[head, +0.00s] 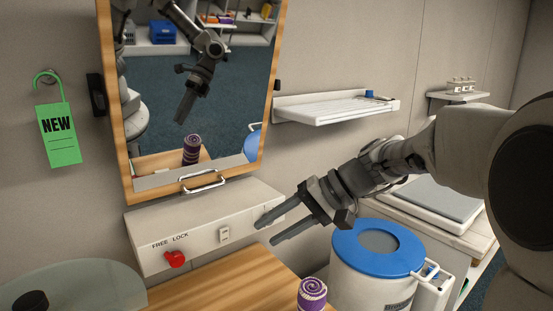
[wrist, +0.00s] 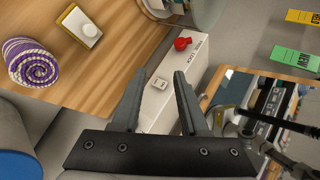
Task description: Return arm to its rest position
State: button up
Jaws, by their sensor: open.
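My gripper (head: 278,227) is open and empty in the head view, with its fingers pointing left in front of the white panel box (head: 160,250) under the mirror. My arm reaches in from the right edge. In the wrist view my gripper (wrist: 156,90) shows two separated fingers with nothing between them but the panel box behind (wrist: 168,98). I cannot tell the exact gap between the fingertips and the box.
A wood-framed mirror (head: 195,80) hangs above the box, which bears a red knob (head: 174,259). A purple-and-white roll (head: 312,294) stands on the wooden top (head: 225,280). A blue-lidded bin (head: 378,248) stands close below my arm. A green "NEW" tag (head: 58,135) hangs left.

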jog(key=s+d+t+h+p, duration=0.2)
jog(key=s+d+h, duration=0.3)
jog(key=s, duration=0.5)
jog(key=s+d+t+h+p, duration=0.1)
jog(key=s+d+t+h, duration=0.1)
jog(key=s+d+h, duration=0.3)
jog(key=shift+s+d+n+t+p, duration=0.3)
jog(key=shift+s+d+n+p, duration=0.1)
jog(key=shift+s+d, duration=1.9)
jog(key=shift+s+a+r, duration=0.1)
jog(key=shift+s+a, duration=0.05)
jog(key=shift+a, duration=0.15)
